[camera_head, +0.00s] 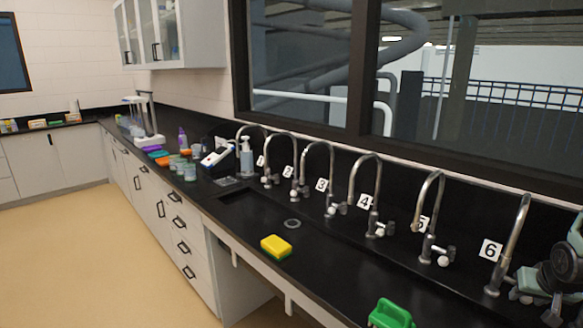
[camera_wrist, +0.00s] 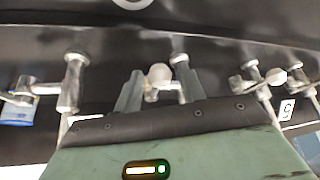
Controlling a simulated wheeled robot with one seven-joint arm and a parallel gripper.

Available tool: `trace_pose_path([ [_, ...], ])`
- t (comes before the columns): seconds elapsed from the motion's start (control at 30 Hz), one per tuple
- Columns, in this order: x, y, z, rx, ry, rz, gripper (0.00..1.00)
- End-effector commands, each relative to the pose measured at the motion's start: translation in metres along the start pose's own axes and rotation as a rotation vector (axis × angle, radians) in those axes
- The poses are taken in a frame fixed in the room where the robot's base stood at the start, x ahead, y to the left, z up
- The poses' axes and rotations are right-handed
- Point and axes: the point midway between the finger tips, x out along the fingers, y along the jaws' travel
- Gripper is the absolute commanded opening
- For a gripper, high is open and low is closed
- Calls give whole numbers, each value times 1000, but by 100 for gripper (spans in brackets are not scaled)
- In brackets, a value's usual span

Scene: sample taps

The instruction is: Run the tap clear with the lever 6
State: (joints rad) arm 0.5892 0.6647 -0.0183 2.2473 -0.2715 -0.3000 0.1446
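Tap 6 (camera_head: 508,248) is a tall curved metal spout at the right of the head view, beside its label "6" (camera_head: 490,250). A pale round lever knob (camera_head: 526,299) shows right of its base, partly hidden by my arm. My gripper (camera_head: 541,303) is at that side of tap 6, low over the counter. In the wrist view my gripper (camera_wrist: 160,92) is open, with a pale round knob (camera_wrist: 159,74) between its two fingers. I cannot tell whether the fingers touch it. No water is visible at the spout.
Taps 1 to 5 stand in a row to the left, with tap 5 (camera_head: 430,215) nearest. A green object (camera_head: 391,314) and a yellow sponge (camera_head: 275,247) lie along the black counter (camera_head: 345,270). The window wall (camera_head: 460,170) closes off the back.

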Motion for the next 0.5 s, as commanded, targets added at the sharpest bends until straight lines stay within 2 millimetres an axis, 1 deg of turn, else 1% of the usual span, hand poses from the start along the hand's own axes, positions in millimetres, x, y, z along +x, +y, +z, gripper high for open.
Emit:
trace_pose_path([
  [0.03, -10, 0, -2, 1, 0, 1, 40],
  [0.5, -63, 0, -2, 1, 0, 1, 40],
])
